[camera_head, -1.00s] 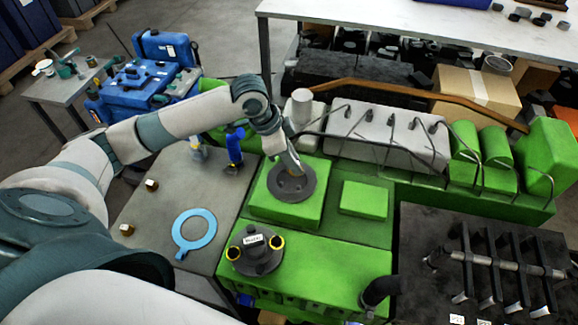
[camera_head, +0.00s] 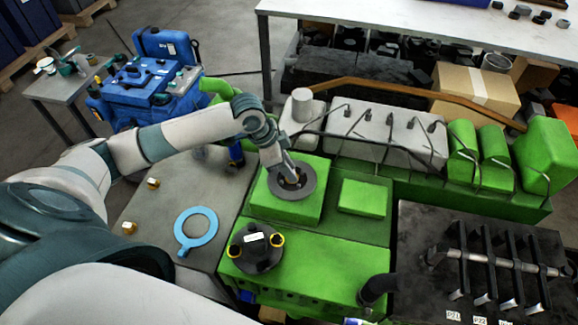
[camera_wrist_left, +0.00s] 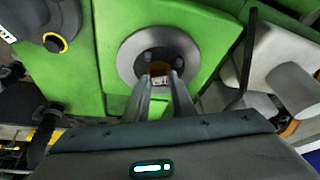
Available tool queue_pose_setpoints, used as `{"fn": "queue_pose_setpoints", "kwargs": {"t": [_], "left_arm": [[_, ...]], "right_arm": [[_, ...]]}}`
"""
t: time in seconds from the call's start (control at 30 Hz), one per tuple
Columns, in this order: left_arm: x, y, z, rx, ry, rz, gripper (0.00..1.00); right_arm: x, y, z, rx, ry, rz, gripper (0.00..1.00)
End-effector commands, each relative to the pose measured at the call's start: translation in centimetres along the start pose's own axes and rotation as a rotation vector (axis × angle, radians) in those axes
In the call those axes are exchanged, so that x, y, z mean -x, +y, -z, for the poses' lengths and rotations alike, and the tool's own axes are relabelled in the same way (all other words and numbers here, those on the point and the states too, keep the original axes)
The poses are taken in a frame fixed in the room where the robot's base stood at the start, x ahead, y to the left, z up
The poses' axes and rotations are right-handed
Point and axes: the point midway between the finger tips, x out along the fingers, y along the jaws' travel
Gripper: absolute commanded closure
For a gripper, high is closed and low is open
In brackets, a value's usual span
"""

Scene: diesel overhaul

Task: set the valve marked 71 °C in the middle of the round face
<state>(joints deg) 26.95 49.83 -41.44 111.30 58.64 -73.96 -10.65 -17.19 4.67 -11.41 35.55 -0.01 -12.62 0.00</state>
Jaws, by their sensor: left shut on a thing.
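The round face is a grey disc (camera_head: 306,190) with a dark recessed middle, on a green block of the engine; it also shows in the left wrist view (camera_wrist_left: 190,48). My left gripper (camera_head: 289,177) reaches down over its middle. In the left wrist view, the gripper (camera_wrist_left: 161,82) is shut on a small brass valve with a white label (camera_wrist_left: 160,77), which is at the disc's middle. The label's marking is too small to read. Whether the valve is fully seated is hidden by the fingers. My right gripper is not in view.
Two small brass pieces with pale labels (camera_head: 153,183) (camera_head: 129,228) stand on the grey table (camera_head: 160,255) beside a blue ring gasket (camera_head: 196,229). A dark housing with yellow-rimmed ports (camera_head: 257,248) sits nearby on the engine. Pipes (camera_head: 350,138) run behind the disc.

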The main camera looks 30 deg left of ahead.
Motion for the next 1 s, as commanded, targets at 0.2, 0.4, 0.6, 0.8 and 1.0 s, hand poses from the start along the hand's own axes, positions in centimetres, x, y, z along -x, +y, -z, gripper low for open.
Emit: {"fn": "queue_pose_setpoints", "kwargs": {"t": [0.2, 0.4, 0.6, 0.8, 1.0], "left_arm": [[0.0, 0.0, 0.0, 0.000, 0.000, 0.001, 1.00], [-0.2, 0.0, -0.1, 0.000, 0.000, 0.000, 0.58], [-0.2, 0.0, -0.1, 0.000, 0.000, 0.001, 0.58], [0.0, -0.1, 0.0, 0.000, 0.001, 0.001, 0.58], [1.5, -0.1, 0.0, -0.001, 0.002, 0.003, 0.58]], "right_arm": [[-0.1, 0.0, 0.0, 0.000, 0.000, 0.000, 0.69], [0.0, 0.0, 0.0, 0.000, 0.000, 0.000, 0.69], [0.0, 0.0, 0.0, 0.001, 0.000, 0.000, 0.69], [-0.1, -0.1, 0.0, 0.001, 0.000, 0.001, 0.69], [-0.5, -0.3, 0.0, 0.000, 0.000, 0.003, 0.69]]}}
